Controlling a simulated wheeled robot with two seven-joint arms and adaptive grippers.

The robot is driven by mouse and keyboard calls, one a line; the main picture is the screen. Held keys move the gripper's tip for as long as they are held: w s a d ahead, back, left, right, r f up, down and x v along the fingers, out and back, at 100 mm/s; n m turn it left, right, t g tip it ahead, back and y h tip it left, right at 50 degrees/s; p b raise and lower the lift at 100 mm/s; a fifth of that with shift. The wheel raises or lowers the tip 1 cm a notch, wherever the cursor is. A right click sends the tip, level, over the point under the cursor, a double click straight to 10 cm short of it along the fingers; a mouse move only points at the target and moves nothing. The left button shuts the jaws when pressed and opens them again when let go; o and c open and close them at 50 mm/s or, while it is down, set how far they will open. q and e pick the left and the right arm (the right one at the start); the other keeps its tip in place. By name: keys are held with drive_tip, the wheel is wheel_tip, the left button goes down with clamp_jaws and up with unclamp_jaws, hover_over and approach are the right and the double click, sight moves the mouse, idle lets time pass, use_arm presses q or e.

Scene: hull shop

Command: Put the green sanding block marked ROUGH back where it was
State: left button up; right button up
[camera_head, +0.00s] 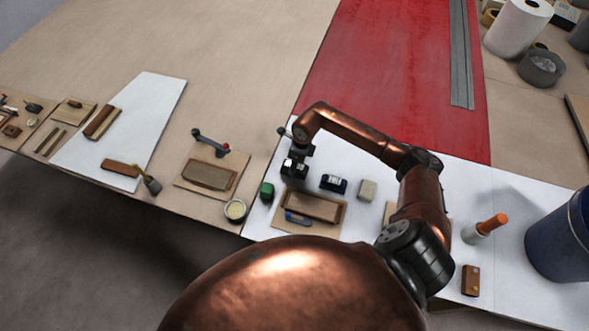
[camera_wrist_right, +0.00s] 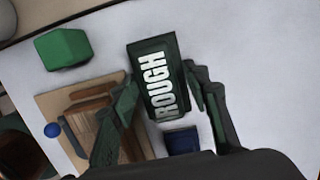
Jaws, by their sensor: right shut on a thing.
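The dark green sanding block marked ROUGH (camera_wrist_right: 154,78) is between the fingers of my right gripper (camera_wrist_right: 160,80) in the wrist view, its white lettering facing the camera. The gripper is shut on it. In the head view my right gripper (camera_head: 295,170) is over the white sheet, just behind the wooden piece on a board; the block is hard to make out there. My left gripper is not in view.
A brighter green block (camera_head: 266,191) stands left of the gripper; it also shows in the wrist view (camera_wrist_right: 63,49). A dark blue block (camera_head: 334,184) and a beige block (camera_head: 367,190) stand to the right. A wooden piece (camera_head: 312,207) lies on a board in front.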

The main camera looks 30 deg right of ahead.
sight(299, 166)
drive_tip(key=shift+w+d+f, duration=0.1)
drive_tip(key=shift+w+f, duration=0.05)
drive_tip(key=shift+f, duration=1.5)
drive_tip(key=shift+f, duration=0.2)
drive_tip(key=o, duration=1.2)
drive_tip(key=shift+r, duration=0.1)
drive_tip(key=r, duration=0.4)
drive_tip(key=s+r, duration=0.1)
drive_tip(key=r, duration=0.3)
drive_tip(key=d+r, duration=0.1)
drive_tip(key=r, duration=0.3)
drive_tip(key=shift+s, duration=0.25)
